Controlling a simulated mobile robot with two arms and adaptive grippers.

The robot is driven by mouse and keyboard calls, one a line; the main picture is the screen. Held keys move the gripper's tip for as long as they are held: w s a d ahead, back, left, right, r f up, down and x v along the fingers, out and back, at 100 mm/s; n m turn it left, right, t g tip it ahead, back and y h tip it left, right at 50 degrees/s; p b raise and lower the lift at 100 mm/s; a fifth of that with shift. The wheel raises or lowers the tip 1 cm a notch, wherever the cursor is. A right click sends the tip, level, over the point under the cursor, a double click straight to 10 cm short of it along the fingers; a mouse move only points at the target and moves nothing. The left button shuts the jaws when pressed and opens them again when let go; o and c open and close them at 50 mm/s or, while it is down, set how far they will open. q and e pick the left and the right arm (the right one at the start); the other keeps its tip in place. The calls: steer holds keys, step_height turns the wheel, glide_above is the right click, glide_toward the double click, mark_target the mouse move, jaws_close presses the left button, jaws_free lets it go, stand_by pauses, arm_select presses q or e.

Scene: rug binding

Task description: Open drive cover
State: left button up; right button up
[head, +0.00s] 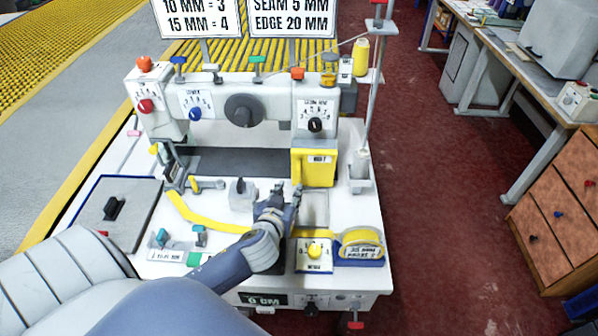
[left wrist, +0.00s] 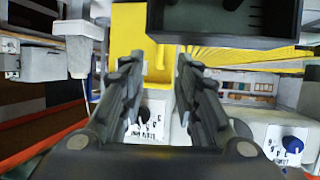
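A grey plate with a black handle (head: 115,208) lies flat at the left of the white sewing machine table. A yellow box-shaped cover (head: 314,166) with a small label sits shut-looking under the machine head's right end. I cannot tell which of these is the drive cover. My left gripper (head: 286,192) is over the table, just in front and left of the yellow cover. In the left wrist view its fingers (left wrist: 160,72) are apart with nothing between them, and the yellow cover (left wrist: 128,32) shows beyond them. My right gripper is not in view.
A black-handled grey block (head: 242,194) stands left of my gripper. A thread stand (head: 368,110) rises at the right. Red floor (head: 430,200) is free beyond.

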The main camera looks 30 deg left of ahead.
mark_target(298, 176)
arm_select(q)
steer(key=p+x, duration=0.1)
steer(key=x, duration=0.7)
steer(key=shift+r+p, duration=0.1)
steer(key=shift+p, duration=0.25)
steer(key=shift+w+a, duration=0.15)
steer(key=shift+w, duration=0.2)
steer(key=shift+w+a+f, duration=0.15)
steer(key=shift+w+f, duration=0.25)
steer(key=shift+w, duration=0.2)
steer(key=shift+f, duration=0.1)
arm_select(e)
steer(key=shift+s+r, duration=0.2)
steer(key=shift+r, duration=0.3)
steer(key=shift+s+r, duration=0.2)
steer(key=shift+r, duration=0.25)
arm_select(q)
jaws_close()
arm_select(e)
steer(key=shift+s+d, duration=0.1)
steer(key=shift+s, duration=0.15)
